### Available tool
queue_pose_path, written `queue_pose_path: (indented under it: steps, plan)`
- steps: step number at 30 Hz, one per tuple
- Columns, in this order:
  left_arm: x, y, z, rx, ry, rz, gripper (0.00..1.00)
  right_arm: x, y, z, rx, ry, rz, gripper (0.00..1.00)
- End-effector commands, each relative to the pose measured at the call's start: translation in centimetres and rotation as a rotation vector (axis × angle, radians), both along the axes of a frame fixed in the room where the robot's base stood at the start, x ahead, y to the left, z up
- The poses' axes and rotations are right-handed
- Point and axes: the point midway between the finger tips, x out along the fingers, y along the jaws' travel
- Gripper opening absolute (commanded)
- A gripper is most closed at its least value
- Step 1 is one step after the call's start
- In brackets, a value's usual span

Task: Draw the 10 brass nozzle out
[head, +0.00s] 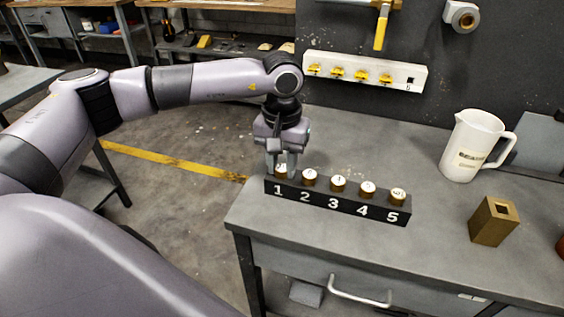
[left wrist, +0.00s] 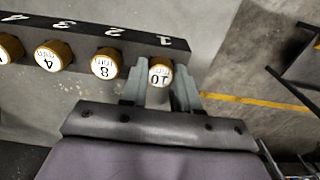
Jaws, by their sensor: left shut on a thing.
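The black rack (head: 338,205), numbered 1 to 5, stands on the grey bench with a white-topped brass nozzle at each number. The 10 brass nozzle (left wrist: 160,72) is at number 1, the end of the row; it shows partly in the head view (head: 281,174). My left gripper (left wrist: 160,88) comes down from above and is shut on this nozzle, one finger on each side. It also shows in the head view (head: 282,165). The nozzle appears upright in its place; its lower part is hidden. The nozzle marked 8 (left wrist: 106,65) sits close beside one finger. My right gripper is out of view.
A white jug (head: 470,147) and a square brass block with an opening (head: 493,222) stand on the bench to the right. A white strip with yellow fittings (head: 365,74) is on the back wall. Bench space behind the rack is clear.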

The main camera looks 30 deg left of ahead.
Motion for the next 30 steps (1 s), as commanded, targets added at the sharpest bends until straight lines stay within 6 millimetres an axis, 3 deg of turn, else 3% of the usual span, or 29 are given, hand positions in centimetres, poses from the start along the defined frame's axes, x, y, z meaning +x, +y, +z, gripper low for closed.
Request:
queue_pose_path:
  steps: [30]
  plan:
    - [0.0, 0.0, 1.7, -0.001, -0.001, 0.0, 0.04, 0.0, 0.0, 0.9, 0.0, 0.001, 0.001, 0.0]
